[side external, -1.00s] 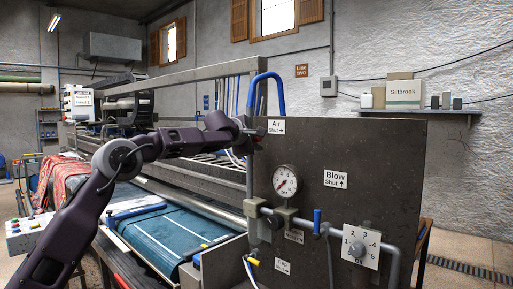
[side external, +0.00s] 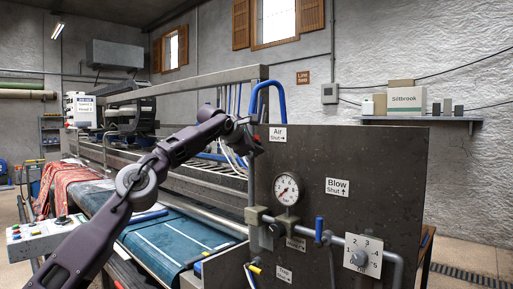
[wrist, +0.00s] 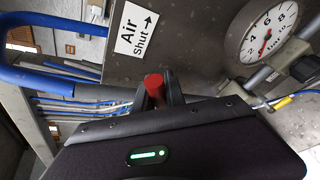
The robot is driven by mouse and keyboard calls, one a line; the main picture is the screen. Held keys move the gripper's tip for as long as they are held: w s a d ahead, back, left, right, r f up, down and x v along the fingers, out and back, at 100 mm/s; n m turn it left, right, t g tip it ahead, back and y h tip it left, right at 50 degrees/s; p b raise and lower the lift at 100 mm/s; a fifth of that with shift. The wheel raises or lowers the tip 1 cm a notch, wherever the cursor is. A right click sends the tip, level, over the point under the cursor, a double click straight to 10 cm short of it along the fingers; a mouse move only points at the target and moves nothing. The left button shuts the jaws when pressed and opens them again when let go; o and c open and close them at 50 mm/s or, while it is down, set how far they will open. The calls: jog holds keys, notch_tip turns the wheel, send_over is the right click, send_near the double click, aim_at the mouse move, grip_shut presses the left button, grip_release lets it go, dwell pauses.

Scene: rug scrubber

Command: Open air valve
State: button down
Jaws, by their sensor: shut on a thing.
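The air valve's red handle (wrist: 153,83) shows in the wrist view just below the white "Air Shut" label (wrist: 136,30), which has an arrow. My gripper (wrist: 158,88) is shut on the red handle, with one dark finger on each side of it. In the side view my gripper (side external: 257,144) is at the upper left edge of the dark panel, beside the Air label (side external: 277,134). There the handle is hidden behind my gripper. The valve body cannot be seen clearly in either view.
A blue hose (side external: 269,86) arches over the panel's (side external: 380,165) top left corner, close to my gripper. A pressure gauge (side external: 288,189), a blue lever (side external: 319,229) and a numbered dial (side external: 362,252) are lower on the panel. The conveyor (side external: 170,240) lies left.

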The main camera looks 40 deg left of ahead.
jog(key=c, duration=1.4)
grip_release()
jog(key=shift+v, duration=3.55)
jog(key=shift+c, duration=0.4)
